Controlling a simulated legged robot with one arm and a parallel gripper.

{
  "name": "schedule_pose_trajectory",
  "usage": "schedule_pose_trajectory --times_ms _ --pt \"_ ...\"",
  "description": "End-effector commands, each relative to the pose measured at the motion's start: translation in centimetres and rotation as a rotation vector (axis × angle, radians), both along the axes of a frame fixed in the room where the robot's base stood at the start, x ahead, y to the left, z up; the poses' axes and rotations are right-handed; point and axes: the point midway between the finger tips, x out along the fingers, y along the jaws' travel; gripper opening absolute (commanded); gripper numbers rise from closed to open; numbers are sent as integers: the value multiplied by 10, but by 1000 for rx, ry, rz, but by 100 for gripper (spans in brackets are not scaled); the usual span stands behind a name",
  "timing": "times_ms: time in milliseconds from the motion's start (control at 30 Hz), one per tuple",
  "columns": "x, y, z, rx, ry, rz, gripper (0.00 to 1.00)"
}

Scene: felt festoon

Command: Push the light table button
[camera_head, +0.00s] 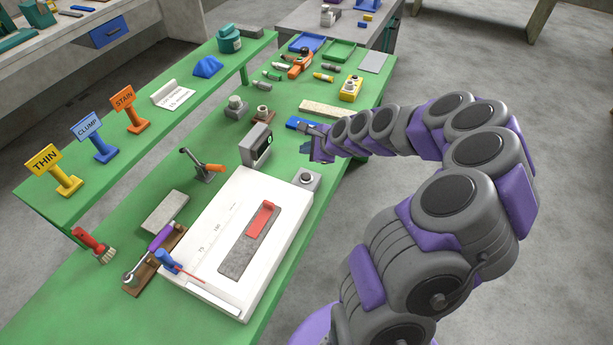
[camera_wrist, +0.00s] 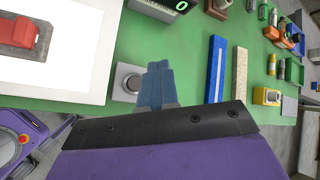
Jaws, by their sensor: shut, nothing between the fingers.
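The light table (camera_head: 215,215) is a white slab on the green bench, with a grey felt strip and a red block on it. Its white surface also shows in the wrist view (camera_wrist: 75,60). A small grey box with a round button (camera_head: 306,179) stands beside its right side. In the wrist view the button box (camera_wrist: 126,82) is just left of my fingertips. My gripper (camera_head: 310,150) is shut and empty, over the bench beyond the button box. Its blue-grey fingers (camera_wrist: 157,84) are together in the wrist view. They appear apart from the button; their exact height is unclear.
A display box reading 0 (camera_head: 257,145) stands left of my gripper. A blue bar (camera_wrist: 215,70) and a speckled bar (camera_wrist: 240,75) lie to the right in the wrist view.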

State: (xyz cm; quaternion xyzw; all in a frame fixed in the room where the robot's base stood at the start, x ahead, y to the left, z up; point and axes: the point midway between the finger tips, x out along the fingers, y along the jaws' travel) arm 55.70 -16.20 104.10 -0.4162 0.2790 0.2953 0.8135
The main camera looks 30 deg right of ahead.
Motion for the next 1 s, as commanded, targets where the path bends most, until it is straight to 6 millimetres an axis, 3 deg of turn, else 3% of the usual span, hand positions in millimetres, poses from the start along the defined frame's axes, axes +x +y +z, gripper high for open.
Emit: schedule_pose_trajectory --times_ms 567,767,1000 --pt "1 -5 -8 14 1 -25 0" --pt "1 -5 -23 14 1 -24 0" --pt "1 -5 -54 14 2 -24 0"
